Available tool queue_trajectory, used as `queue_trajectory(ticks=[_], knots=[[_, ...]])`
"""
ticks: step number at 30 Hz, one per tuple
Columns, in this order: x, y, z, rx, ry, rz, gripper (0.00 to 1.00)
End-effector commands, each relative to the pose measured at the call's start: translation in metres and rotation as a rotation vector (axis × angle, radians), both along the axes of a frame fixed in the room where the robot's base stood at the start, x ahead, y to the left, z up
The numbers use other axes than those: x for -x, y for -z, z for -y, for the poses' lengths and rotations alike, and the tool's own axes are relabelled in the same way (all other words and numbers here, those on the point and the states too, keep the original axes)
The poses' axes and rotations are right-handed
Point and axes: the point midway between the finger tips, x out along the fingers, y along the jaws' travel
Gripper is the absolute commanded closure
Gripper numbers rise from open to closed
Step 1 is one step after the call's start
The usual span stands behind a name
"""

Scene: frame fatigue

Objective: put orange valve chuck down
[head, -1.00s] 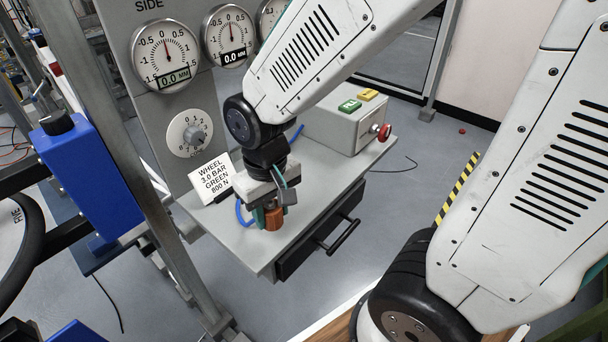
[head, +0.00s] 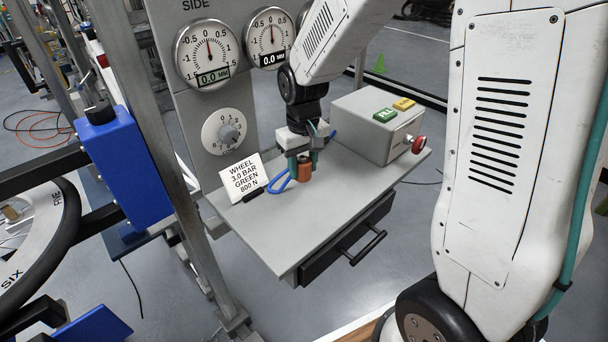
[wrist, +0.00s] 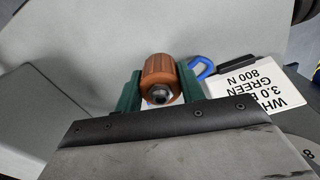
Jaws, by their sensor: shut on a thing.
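The orange valve chuck (head: 304,169) is a small ribbed orange-brown cylinder with a metal fitting at one end. My gripper (head: 304,172) is shut on it with green fingers at both sides, over the grey table top (head: 290,235). The chuck (wrist: 160,79) also shows between the green fingers in the wrist view, its metal end facing the camera. I cannot tell whether the chuck's lower end touches the table.
A white sign (head: 241,178) stands left of the chuck. A grey box (head: 372,126) with green and yellow buttons and a red knob stands behind right. Gauges (head: 207,55) and a dial panel rise behind. The table's front part is clear.

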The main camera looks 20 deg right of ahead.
Motion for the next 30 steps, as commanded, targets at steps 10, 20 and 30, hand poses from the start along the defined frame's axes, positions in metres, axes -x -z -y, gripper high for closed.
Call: queue_trajectory(ticks=[10,20,30], knots=[[0.000,0.035,0.000,0.000,0.001,-0.001,0.88],[0.001,0.038,0.000,0.000,0.001,-0.002,0.58],[0.001,0.037,0.000,0.000,0.001,-0.001,0.39]])
